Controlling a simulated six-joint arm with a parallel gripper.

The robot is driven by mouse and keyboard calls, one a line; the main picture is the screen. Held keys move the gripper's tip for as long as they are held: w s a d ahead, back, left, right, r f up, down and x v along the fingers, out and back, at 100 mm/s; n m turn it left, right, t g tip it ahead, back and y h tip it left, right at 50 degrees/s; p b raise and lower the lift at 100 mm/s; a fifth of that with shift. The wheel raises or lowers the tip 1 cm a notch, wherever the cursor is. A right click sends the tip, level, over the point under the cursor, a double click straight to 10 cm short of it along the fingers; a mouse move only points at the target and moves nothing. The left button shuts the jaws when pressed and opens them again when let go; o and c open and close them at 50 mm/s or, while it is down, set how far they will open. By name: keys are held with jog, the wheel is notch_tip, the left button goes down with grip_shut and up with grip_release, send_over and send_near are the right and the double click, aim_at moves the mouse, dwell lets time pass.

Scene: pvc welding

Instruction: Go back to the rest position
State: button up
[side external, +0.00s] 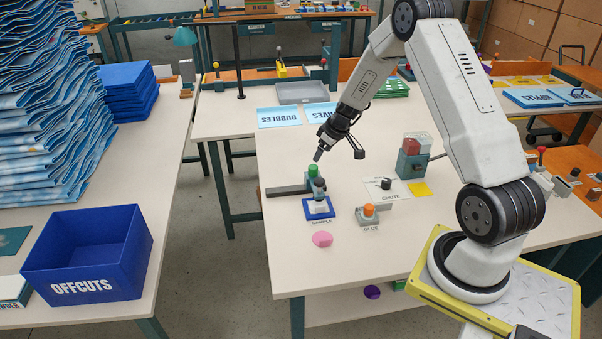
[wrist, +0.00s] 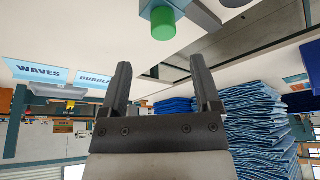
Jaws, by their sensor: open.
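My gripper (side external: 319,155) is above the white table, just over and behind the green-capped post (side external: 313,170) in the side view. In the wrist view my gripper (wrist: 163,82) has its two fingers spread apart, with nothing between them. The green cap (wrist: 163,22) shows above the fingers there, apart from them. My arm reaches in from the base at the right of the side view, bent at the elbow.
Near the gripper stand a sample block on a blue mat (side external: 307,215), a glue holder (side external: 368,215), a chute button (side external: 386,184) and a box holder (side external: 405,166). A pink piece (side external: 322,239) lies in front. A blue offcuts bin (side external: 88,255) stands on the left table.

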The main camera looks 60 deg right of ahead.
jog(key=shift+a, duration=0.1)
jog(key=s+a+r+g, duration=0.15)
jog(key=a+r, duration=0.25)
jog(key=a, duration=0.4)
jog(key=s+a+r, duration=0.3)
jog(key=a, duration=0.5)
jog(key=s+a+r, duration=0.3)
jog(key=s+a, duration=0.8)
jog(key=s, duration=0.1)
jog(key=shift+s+r, duration=0.15)
jog(key=shift+s, duration=0.05)
jog(key=shift+g, duration=0.25)
